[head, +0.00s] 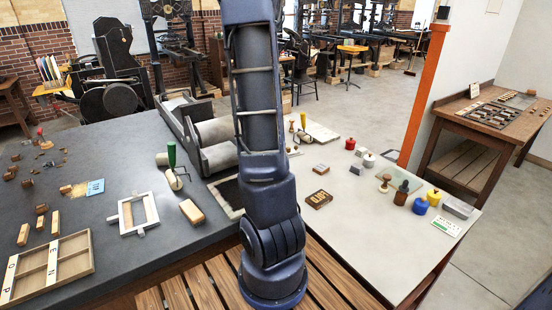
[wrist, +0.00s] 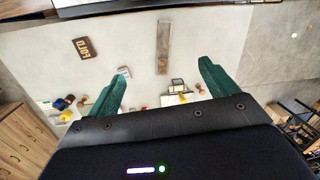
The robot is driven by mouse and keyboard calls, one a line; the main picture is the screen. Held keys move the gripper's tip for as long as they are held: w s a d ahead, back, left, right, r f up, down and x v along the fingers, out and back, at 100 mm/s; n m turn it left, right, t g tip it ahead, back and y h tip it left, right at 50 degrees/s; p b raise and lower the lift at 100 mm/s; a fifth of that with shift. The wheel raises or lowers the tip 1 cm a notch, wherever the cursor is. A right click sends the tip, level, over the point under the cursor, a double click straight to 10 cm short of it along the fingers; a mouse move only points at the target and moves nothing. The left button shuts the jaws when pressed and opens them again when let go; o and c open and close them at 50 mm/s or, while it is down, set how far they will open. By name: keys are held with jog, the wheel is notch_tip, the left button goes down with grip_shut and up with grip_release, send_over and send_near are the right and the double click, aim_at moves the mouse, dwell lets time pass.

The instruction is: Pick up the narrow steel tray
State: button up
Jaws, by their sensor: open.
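The narrow steel tray appears to be the long, thin grey-brown strip (wrist: 163,42) lying on the pale table top in the wrist view. It runs up and down that picture at top centre. My gripper (wrist: 162,72) shows there with two green fingers wide apart and nothing between them. The strip's lower end lines up between the fingertips in the picture, but the fingers seem to be above the table, not touching it. In the head view my arm stands in the middle and I cannot make out the tray or the gripper; the arm may hide them.
A dark lettered block (head: 319,199) lies beside my arm; it shows left of the strip in the wrist view (wrist: 87,48). Several small blocks, stamps and coloured knobs (head: 420,206) crowd the pale table's right side. A press with rollers (head: 214,132) stands behind. Bare table surrounds the strip.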

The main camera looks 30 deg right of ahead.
jog(key=w+d+f+m+g, duration=0.1)
jog(key=w+d+f+m, duration=0.3)
jog(key=d, duration=0.5)
jog(key=shift+n+h, duration=0.3)
jog(key=shift+h, duration=0.1)
jog(key=f, duration=3.7)
jog(key=shift+w+a+f, duration=0.1)
jog(key=shift+w+a, duration=0.15)
jog(key=shift+w, duration=0.1)
jog(key=shift+w+d+f, duration=0.15)
jog(key=shift+d+f, duration=0.05)
jog(key=shift+f, duration=1.25)
jog(key=shift+w+d+f, duration=0.15)
jog(key=shift+f, duration=1.25)
jog(key=shift+r, duration=0.1)
jog(key=c, duration=1.7)
jog(key=shift+c, duration=0.2)
